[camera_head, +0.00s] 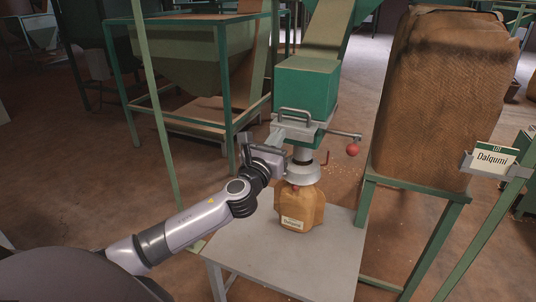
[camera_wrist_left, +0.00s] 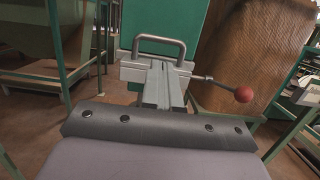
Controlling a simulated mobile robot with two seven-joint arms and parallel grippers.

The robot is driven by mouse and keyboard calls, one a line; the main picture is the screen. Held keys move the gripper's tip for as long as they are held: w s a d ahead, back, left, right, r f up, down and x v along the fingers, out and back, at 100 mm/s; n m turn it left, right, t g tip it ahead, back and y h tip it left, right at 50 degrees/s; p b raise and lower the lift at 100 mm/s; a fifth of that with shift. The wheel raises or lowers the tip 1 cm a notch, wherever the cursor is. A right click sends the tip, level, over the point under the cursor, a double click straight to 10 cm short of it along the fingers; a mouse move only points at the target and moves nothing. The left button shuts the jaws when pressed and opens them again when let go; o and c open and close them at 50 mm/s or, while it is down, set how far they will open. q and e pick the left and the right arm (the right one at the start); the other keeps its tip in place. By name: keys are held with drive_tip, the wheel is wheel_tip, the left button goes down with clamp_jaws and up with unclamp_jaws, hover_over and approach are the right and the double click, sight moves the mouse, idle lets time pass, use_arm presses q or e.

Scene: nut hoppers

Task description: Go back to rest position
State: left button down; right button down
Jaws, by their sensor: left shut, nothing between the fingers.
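My left arm comes in from the left in the head view. Its gripper (camera_head: 272,149) is at the near side of the green hopper outlet (camera_head: 306,88), just below a metal handle (camera_head: 295,116). In the left wrist view the two grey fingers (camera_wrist_left: 159,80) are together with nothing between them. They point toward the handle (camera_wrist_left: 159,43); I cannot tell whether they touch the metal part under it. My right gripper is not in view.
A filled, labelled brown bag (camera_head: 301,209) stands under the spout (camera_head: 303,173) on a grey table (camera_head: 270,262). A lever with a red knob (camera_head: 352,150) sticks out right. A large sack (camera_head: 442,100) stands on a green frame (camera_head: 418,187). Open floor lies left.

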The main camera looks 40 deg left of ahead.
use_arm(q)
drive_tip(key=s+d+f+n+g+h+p, duration=0.1)
drive_tip(key=s+d+f+n+g+h, duration=0.1)
drive_tip(key=s+d+f+n, duration=0.3)
drive_tip(key=s+d+f+n+g+h+p, duration=0.2)
drive_tip(key=s+d+f+n+g, duration=0.2)
drive_tip(key=s+f+n, duration=0.9)
drive_tip(key=s+d+f+n+g+h+p, duration=0.1)
drive_tip(key=s+d+f+n+g+h, duration=0.1)
drive_tip(key=s+d+f+n, duration=0.5)
drive_tip(key=s+f+n+g, duration=0.1)
drive_tip(key=s+n, duration=0.2)
drive_tip(key=n, duration=0.3)
drive_tip(key=shift+s+d+f+h+p, duration=0.2)
drive_tip(key=shift+d+f+h+p, duration=0.2)
